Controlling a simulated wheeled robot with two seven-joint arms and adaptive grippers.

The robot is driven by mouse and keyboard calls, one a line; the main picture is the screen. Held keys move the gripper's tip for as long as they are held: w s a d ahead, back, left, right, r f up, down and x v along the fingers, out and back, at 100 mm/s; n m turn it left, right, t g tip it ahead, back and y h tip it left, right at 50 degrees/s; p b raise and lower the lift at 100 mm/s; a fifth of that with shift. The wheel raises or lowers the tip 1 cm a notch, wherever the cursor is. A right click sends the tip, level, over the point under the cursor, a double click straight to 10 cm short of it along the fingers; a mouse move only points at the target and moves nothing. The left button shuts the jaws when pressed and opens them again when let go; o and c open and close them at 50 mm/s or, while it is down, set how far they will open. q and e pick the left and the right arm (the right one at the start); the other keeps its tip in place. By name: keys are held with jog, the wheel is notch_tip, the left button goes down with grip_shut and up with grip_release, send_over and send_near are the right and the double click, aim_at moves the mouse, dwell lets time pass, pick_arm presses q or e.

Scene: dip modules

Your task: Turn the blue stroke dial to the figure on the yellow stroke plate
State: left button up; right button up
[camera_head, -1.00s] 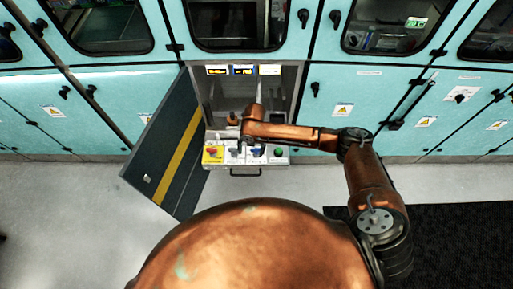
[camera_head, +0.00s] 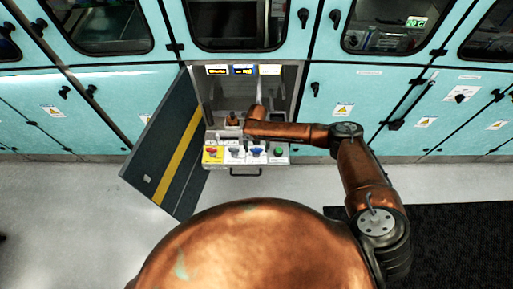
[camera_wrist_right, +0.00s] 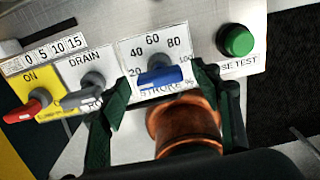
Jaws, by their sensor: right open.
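The blue stroke dial (camera_wrist_right: 160,78) is on a white plate with figures from 20 to 100 and a STROKE label; it also shows in the head view (camera_head: 256,152). Its handle lies nearly level in the right wrist view; I cannot tell which end points. My right gripper (camera_wrist_right: 160,74) is open, its green fingers on either side of the dial; contact is not clear. In the head view, a yellow plate (camera_head: 217,70) is at the upper left of the cabinet opening; its figure is too small to read. My left gripper is not in view.
The panel also bears a red knob (camera_wrist_right: 27,110) on yellow, a grey DRAIN knob (camera_wrist_right: 92,82) left of the dial, and a green button (camera_wrist_right: 236,40) to the right. A dark cabinet door (camera_head: 165,140) stands open at the left.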

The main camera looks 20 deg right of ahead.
jog(key=c, duration=1.2)
jog(key=shift+o, duration=0.2)
